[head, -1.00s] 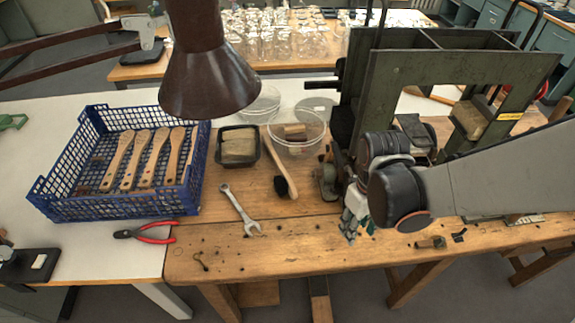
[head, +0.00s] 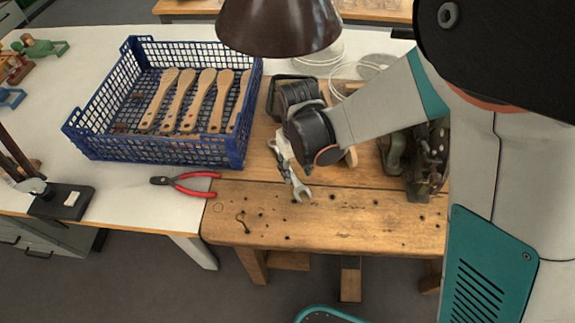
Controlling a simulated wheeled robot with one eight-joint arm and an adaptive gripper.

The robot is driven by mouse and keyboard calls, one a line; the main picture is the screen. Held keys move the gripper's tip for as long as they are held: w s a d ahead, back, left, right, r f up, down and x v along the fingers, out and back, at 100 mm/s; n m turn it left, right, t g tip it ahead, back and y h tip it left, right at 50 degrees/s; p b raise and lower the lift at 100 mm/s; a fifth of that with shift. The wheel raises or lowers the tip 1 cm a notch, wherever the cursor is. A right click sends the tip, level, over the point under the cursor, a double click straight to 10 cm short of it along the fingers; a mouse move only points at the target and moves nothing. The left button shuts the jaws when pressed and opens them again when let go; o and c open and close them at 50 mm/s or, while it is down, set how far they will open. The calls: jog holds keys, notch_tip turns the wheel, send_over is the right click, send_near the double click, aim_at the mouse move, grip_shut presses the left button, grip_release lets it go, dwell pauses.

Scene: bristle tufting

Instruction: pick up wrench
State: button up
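The wrench (head: 301,191) is a silver open-ended spanner on the wooden workbench. Its jaw end shows in the head view, pointing toward the bench's front edge.
A blue crate (head: 160,148) with wooden brush handles stands left of my gripper. Red-handled pliers (head: 190,184) lie in front of it. A brown lamp shade (head: 280,25) hangs above. A metal plane (head: 425,160) stands to the right. The bench front is mostly clear.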

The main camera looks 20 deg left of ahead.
aim_at(294, 177)
notch_tip(294, 177, down, 4)
jog(key=shift+a+r+b, duration=0.15)
jog(key=shift+r+b, duration=0.1)
jog(key=shift+b, duration=0.35)
jog(key=shift+r, duration=0.1)
grip_shut()
jog(key=shift+r, duration=0.15)
